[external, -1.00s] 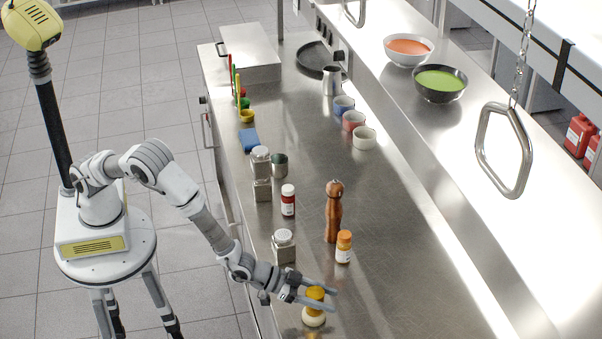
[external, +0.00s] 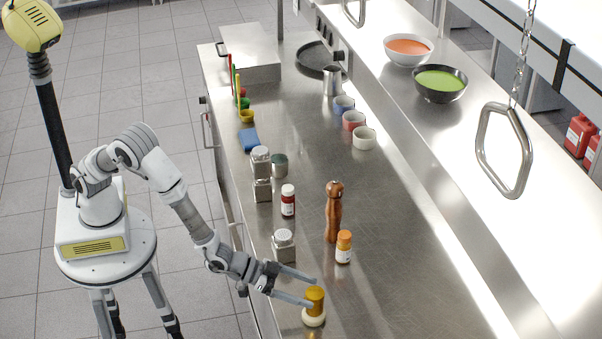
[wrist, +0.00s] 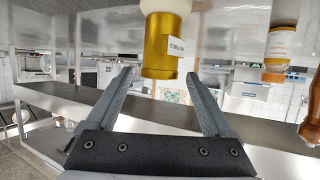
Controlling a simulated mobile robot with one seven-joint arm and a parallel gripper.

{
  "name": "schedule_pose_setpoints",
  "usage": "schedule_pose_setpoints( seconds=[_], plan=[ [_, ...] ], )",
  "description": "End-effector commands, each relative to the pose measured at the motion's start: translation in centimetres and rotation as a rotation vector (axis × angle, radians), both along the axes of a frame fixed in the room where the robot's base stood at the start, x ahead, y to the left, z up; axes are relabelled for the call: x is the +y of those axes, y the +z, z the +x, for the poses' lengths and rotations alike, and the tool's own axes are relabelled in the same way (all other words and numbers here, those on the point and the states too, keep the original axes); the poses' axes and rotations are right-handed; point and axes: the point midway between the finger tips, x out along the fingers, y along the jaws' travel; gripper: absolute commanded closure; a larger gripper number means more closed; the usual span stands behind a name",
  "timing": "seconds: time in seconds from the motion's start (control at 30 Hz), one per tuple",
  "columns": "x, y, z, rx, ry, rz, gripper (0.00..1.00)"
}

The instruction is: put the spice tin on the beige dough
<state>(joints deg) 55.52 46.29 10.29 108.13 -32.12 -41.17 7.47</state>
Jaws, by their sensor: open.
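The spice tin (external: 315,298) is a gold cylinder. It stands upright on the round beige dough (external: 314,319) near the front end of the counter. In the wrist view, which looks upside down, the gold tin (wrist: 165,50) has a white label, and the pale dough (wrist: 166,5) touches its base at the top edge. My gripper (external: 312,294) is open, with its fingertips close to the tin on its left side. In the wrist view the open gripper (wrist: 160,73) has a clear gap between its fingers and the tin.
An orange-capped bottle (external: 344,247) and a wooden pepper mill (external: 333,212) stand behind the tin. A metal shaker (external: 284,246) stands near my forearm, with a red-labelled jar (external: 288,200) beyond. The counter right of the tin is clear.

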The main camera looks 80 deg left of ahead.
Motion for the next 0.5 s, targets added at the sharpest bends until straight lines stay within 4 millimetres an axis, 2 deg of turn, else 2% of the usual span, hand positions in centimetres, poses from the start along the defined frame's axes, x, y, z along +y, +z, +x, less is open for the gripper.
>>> schedule_pose_setpoints(
  seconds=[0.2,0.33,0.5],
  plan=[
    [1.3,1.5,-3.3,0.0,-0.003,-0.001,0.14],
    [1.7,2.0,-4.5,0.001,-0.001,-0.002,0.14],
    [2.1,2.3,-5.1,-0.001,-0.001,-0.001,0.14]
  ],
)
